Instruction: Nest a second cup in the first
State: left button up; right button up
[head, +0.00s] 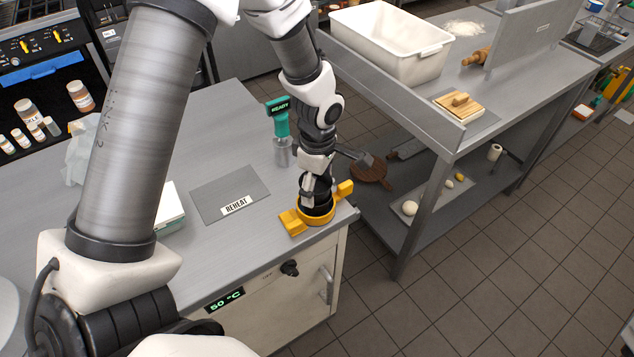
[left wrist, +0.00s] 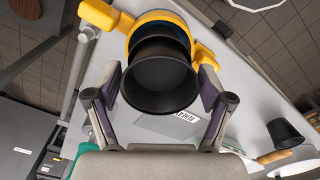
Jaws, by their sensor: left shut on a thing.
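My left gripper (head: 317,203) points down at the near right corner of the grey counter. In the left wrist view its fingers are around a black cup (left wrist: 160,82), shut on it, with the cup's open mouth toward the camera. Behind this cup, a second dark rim (left wrist: 160,48) shows inside the yellow holder (left wrist: 99,13). The held cup overlaps that rim; I cannot tell how deep it sits. The yellow holder also shows in the head view (head: 292,223), with dark cup parts inside its ring. Another black cup (left wrist: 286,135) stands apart on the counter. My right gripper is not in view.
A grey plate marked REHEAT (head: 229,193) lies left of the holder. A green READY device (head: 280,121) stands behind it. The counter edge is close beside the holder. A steel table with a white tub (head: 388,45) stands across a gap.

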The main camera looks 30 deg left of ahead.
pick_arm(q)
jog(key=shift+f+b, duration=0.35)
jog(key=shift+f, duration=0.15)
jog(key=o, duration=1.1)
jog(key=shift+r, duration=0.15)
notch_tip(320, 180, up, 8)
jog(key=p, duration=0.6)
